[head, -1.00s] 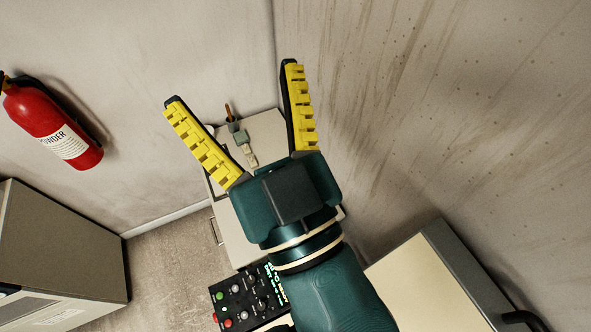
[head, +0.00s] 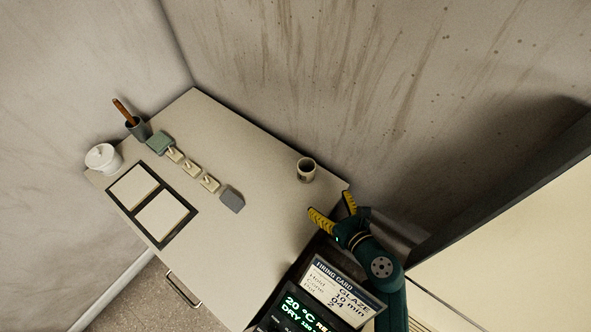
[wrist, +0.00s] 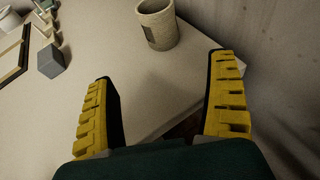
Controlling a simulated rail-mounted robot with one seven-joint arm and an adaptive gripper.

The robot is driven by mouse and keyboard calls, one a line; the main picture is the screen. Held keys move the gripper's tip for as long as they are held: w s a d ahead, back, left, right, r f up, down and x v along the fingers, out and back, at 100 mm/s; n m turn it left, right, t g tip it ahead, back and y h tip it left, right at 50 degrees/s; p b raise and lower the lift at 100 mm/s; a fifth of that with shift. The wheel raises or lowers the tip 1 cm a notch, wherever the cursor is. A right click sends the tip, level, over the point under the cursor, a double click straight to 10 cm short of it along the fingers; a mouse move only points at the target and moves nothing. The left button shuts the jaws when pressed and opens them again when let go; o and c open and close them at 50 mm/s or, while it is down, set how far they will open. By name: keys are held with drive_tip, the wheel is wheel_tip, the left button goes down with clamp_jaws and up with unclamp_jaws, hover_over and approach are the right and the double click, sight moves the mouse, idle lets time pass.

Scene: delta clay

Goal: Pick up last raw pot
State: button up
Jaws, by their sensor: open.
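A small beige-grey raw pot (head: 306,169) stands upright near the back right edge of the table. It also shows in the wrist view (wrist: 157,24), beyond the fingers, with a dark rectangular patch on its side. My gripper (head: 334,211) is at the table's right corner, to the lower right of the pot and apart from it. In the wrist view my gripper (wrist: 160,95) has its two yellow fingers spread wide with nothing between them.
On the table (head: 250,160) are a grey block (head: 232,199), several small cone pieces, a green block (head: 159,142), a tool cup (head: 139,130), a white lidded jar (head: 103,158) and two framed pale tiles (head: 160,216). A firing card (head: 340,290) stands at front. Walls close off the back.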

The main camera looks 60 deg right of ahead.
sight(310, 177)
drive_tip(key=b+x, duration=0.2)
drive_tip(key=x, duration=0.7)
drive_tip(key=shift+s+d, duration=0.2)
drive_tip(key=b+x, duration=0.1)
drive_tip(key=x, duration=0.2)
drive_tip(key=r+b+x, duration=0.1)
drive_tip(key=x, duration=0.2)
drive_tip(key=shift+w+d+r, duration=0.15)
drive_tip(key=shift+w, duration=0.05)
drive_tip(key=c, duration=1.4)
drive_tip(key=shift+o, duration=0.2)
drive_tip(key=shift+r, duration=0.15)
